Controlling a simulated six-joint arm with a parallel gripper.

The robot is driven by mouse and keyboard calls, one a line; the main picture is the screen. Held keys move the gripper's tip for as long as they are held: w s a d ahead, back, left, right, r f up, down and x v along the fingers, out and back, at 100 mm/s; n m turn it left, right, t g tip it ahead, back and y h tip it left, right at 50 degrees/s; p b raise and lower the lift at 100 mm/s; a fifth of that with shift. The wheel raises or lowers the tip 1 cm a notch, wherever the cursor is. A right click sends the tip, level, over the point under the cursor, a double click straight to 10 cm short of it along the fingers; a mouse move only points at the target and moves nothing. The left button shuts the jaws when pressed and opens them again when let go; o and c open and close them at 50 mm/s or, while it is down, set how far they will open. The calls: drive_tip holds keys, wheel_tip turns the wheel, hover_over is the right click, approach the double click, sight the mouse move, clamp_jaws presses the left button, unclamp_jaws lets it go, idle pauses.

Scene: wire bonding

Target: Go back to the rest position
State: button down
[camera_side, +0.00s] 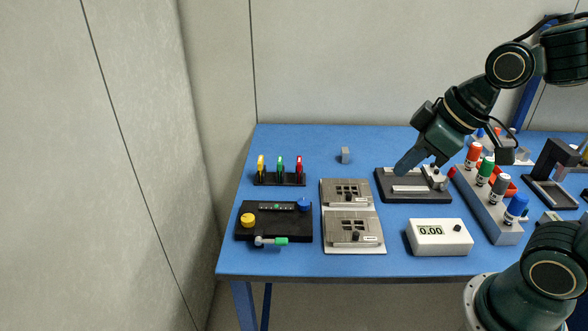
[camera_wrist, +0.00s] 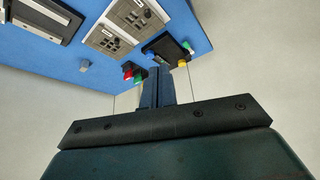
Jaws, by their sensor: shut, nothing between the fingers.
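My gripper (camera_side: 403,167) hangs over the back part of the blue table in the side view, its fingers pointing down and left. It is just above or behind a dark fixture with a pale bar (camera_side: 412,189); I cannot tell the exact gap. In the wrist view, the two fingers of my gripper (camera_wrist: 158,72) lie together with nothing between them. The rest position is not marked in either view.
The blue table (camera_side: 300,262) holds a grey two-part plate (camera_side: 352,249), a black board with knobs (camera_side: 272,232), a small rack of coloured tools (camera_side: 280,180), a white display box (camera_side: 440,238) and a bottle rack (camera_side: 487,207). A small grey block (camera_side: 345,155) stands behind.

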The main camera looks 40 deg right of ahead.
drive_tip(key=s+d+r+m+h, duration=0.1)
drive_tip(key=s+d+r+m, duration=0.1)
drive_tip(key=s, duration=0.5)
drive_tip(key=shift+d+r+m, duration=0.2)
drive_tip(key=shift+d+m, duration=0.15)
drive_tip(key=shift+m, duration=0.55)
